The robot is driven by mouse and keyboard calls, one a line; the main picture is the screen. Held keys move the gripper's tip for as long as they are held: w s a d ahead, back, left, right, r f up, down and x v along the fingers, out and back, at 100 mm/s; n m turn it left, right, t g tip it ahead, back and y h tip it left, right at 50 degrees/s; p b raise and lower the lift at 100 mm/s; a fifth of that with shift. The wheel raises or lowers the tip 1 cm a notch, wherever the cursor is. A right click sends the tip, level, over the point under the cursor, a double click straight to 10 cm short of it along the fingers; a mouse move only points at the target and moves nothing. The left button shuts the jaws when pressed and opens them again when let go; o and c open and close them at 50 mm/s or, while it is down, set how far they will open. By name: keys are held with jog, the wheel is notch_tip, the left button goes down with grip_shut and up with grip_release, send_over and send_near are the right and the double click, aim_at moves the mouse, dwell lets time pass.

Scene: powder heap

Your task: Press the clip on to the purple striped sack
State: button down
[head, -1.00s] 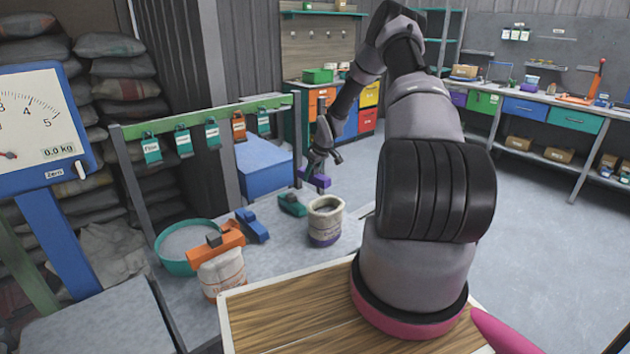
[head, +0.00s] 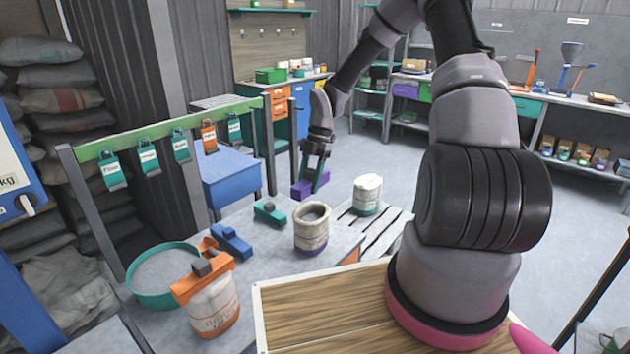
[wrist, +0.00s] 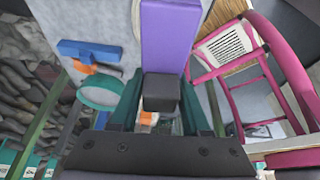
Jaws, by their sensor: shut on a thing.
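The purple clip (head: 303,189) is held in my gripper (head: 317,172), above and behind the sack in the head view. In the wrist view the clip's long purple bar (wrist: 170,40) and dark grip block (wrist: 161,92) show between my fingers. The purple striped sack (head: 311,232) stands upright on the grey table, its top open with greyish contents showing. The clip is apart from the sack. In the wrist view the sack is mostly hidden behind the clip; only a pale edge shows beside the bar.
A teal clip (head: 270,213) and a blue clip (head: 232,242) lie left of the sack. An orange clip (head: 203,277) sits on an orange striped sack (head: 214,308), beside a teal basin (head: 138,293). A teal-striped sack (head: 367,195) stands on a slatted pallet (head: 392,232).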

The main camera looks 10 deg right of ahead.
jog(key=shift+s, duration=0.2)
jog(key=shift+f, duration=3.2)
jog(key=shift+f, duration=0.55)
jog(key=shift+c, duration=1.4)
grip_release()
jog(key=shift+o, duration=1.4)
